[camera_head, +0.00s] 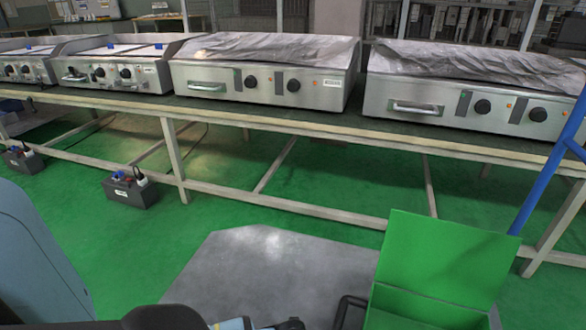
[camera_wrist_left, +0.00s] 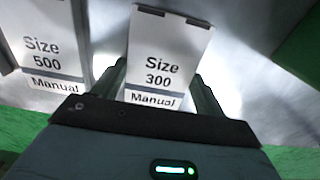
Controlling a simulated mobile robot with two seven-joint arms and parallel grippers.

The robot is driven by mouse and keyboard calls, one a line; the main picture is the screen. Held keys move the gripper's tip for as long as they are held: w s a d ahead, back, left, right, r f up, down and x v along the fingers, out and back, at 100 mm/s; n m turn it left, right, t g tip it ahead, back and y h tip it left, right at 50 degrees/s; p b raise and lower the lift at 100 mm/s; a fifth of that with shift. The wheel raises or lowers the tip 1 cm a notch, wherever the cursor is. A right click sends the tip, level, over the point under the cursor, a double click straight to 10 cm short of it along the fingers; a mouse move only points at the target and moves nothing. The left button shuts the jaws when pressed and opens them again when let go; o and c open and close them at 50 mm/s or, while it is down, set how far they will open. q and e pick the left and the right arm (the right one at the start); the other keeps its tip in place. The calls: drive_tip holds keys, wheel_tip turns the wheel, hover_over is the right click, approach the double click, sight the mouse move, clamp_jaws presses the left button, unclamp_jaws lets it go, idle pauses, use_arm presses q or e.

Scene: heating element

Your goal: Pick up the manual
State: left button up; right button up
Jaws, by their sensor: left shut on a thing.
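The "Size 300" manual (camera_wrist_left: 165,58) is a white booklet with black print and a grey band. In the left wrist view it stands between the two dark fingers of my left gripper (camera_wrist_left: 160,72), which is shut on it. A second white booklet, the "Size 500" manual (camera_wrist_left: 42,48), is to the left, outside the fingers. In the head view the manuals cannot be made out; only small dark and light parts show at the bottom edge. My right gripper is not seen.
A grey metal surface (camera_head: 250,270) lies in front of me, with an open green box (camera_head: 440,260) at its right. Beyond it a long bench (camera_head: 300,130) carries several steel griddles (camera_head: 265,75). A blue pole (camera_head: 550,165) rises at the right. Green floor lies between.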

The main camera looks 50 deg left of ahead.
use_arm(q)
drive_tip(key=shift+r, duration=0.1)
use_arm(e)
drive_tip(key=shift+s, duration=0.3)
use_arm(q)
drive_tip(key=shift+r+p, duration=0.35)
drive_tip(key=shift+r, duration=0.15)
drive_tip(key=r+p, duration=0.2)
drive_tip(key=shift+s+d+r, duration=0.15)
drive_tip(key=shift+s+r, duration=0.25)
drive_tip(key=s+d+r+p, duration=0.1)
drive_tip(key=s+d+p, duration=0.3)
drive_tip(key=s, duration=1)
drive_tip(key=shift+d, duration=0.75)
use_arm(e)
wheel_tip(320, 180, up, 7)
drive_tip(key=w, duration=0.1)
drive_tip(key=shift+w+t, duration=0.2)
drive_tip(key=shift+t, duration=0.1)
